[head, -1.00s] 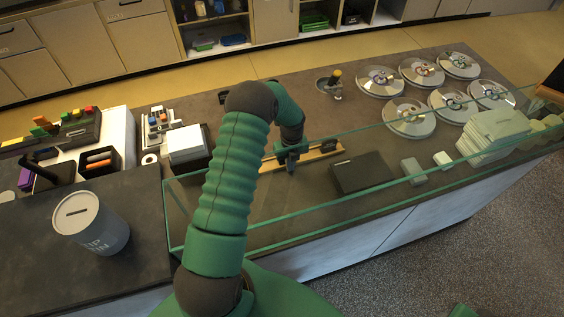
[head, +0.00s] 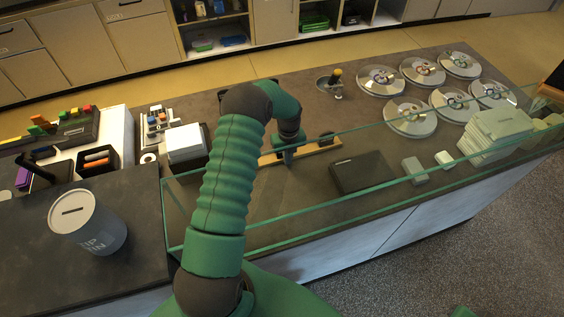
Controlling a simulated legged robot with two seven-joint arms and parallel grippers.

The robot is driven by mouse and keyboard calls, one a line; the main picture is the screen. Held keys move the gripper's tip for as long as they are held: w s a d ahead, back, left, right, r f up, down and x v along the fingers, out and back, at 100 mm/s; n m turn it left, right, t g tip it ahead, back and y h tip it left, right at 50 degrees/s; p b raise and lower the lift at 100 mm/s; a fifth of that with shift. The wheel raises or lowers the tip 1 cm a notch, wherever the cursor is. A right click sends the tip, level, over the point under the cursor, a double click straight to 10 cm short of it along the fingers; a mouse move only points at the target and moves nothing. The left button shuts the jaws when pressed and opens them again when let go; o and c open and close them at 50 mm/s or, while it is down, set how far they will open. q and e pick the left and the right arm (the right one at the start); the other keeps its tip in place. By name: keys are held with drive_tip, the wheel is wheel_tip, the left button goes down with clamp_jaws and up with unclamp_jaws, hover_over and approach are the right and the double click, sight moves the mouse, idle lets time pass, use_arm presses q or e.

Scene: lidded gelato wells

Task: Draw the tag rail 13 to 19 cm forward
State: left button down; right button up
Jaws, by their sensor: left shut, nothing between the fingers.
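The tag rail (head: 314,149) is a tan wooden strip on the dark counter behind the glass screen. It lies slightly slanted, its right end farther back. A small dark piece (head: 327,138) stands at its right part. My left gripper (head: 288,157) is shut with nothing between its fingers. Its tips point down at the left half of the rail and hide part of it. I cannot tell whether they touch it. My right gripper is not in view.
A glass screen (head: 400,187) runs along the counter's near side. A black box (head: 362,172) and grey blocks (head: 413,170) lie right of the rail. Several round metal lids (head: 410,117) are at the back right. A tip tin (head: 88,222) stands at the left.

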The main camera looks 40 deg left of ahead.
use_arm(q)
drive_tip(key=shift+w+a+b, duration=0.4)
drive_tip(key=shift+a+b, duration=0.1)
drive_tip(key=shift+a, duration=0.25)
drive_tip(key=shift+w+a+b, duration=0.35)
drive_tip(key=shift+a+b, duration=0.2)
drive_tip(key=shift+a, duration=0.2)
drive_tip(key=shift+w+a+b, duration=0.4)
drive_tip(key=shift+a+b, duration=0.1)
drive_tip(key=shift+a, duration=0.35)
drive_tip(key=shift+w+a+b, duration=0.3)
drive_tip(key=shift+a+b, duration=0.05)
drive_tip(key=shift+a, duration=0.05)
drive_tip(key=shift+w+a+f+b, duration=0.1)
drive_tip(key=shift+w+a+b, duration=0.2)
drive_tip(key=shift+a+b, duration=0.3)
drive_tip(key=shift+w+a+r+b, duration=0.1)
drive_tip(key=shift+w+a+b, duration=0.25)
drive_tip(key=shift+a+b, duration=0.3)
drive_tip(key=shift+w+a+f+b, duration=0.1)
drive_tip(key=shift+w+a+b, duration=0.2)
drive_tip(key=shift+a+b, duration=0.3)
drive_tip(key=shift+a, duration=0.15)
drive_tip(key=shift+s+d, duration=0.15)
drive_tip(key=shift+d, duration=0.2)
